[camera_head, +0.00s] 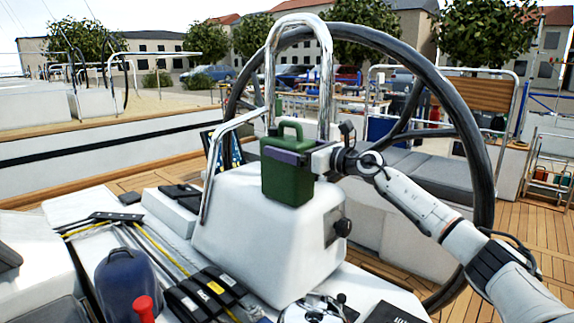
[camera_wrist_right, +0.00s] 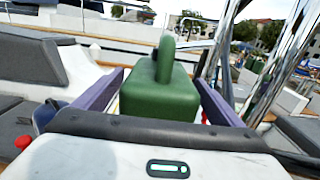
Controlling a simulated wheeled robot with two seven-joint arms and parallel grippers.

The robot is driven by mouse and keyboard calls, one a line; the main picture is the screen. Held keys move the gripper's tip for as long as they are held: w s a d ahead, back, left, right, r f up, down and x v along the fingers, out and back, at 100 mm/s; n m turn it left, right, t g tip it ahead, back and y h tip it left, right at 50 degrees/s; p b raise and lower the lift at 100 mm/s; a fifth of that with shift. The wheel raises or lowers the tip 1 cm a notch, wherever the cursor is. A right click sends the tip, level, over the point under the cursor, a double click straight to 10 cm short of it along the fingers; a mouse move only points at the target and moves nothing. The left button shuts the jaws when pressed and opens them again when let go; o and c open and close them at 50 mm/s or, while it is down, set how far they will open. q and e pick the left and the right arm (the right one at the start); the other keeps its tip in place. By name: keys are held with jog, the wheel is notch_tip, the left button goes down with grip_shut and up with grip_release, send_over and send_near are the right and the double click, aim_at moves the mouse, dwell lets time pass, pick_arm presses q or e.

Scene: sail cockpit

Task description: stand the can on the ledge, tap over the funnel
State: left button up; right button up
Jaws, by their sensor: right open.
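The green can (camera_head: 287,178) with a loop handle is upright at the white pedestal (camera_head: 250,240), in front of the steel rail; I cannot tell whether its base rests there. My right gripper (camera_head: 284,154) reaches in from the right, one purple finger across the can's near side. In the right wrist view, the can (camera_wrist_right: 160,96) stands between the two open purple fingers (camera_wrist_right: 160,84), with a small gap showing at its sides. I cannot make out a tap or a funnel. My left gripper is not in view.
A large black steering wheel (camera_head: 483,165) stands behind the can, close to my right arm. A chrome rail (camera_head: 328,75) arches above the pedestal. A blue rounded object (camera_head: 128,280) with a red knob (camera_head: 145,308), ropes and black clutches (camera_head: 205,293) lie at the lower left.

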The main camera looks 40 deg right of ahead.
jog(key=shift+w+a+f, duration=0.1)
jog(key=shift+w, duration=0.5)
jog(key=shift+c, duration=0.2)
jog(key=c, duration=2.1)
jog(key=shift+r, duration=0.4)
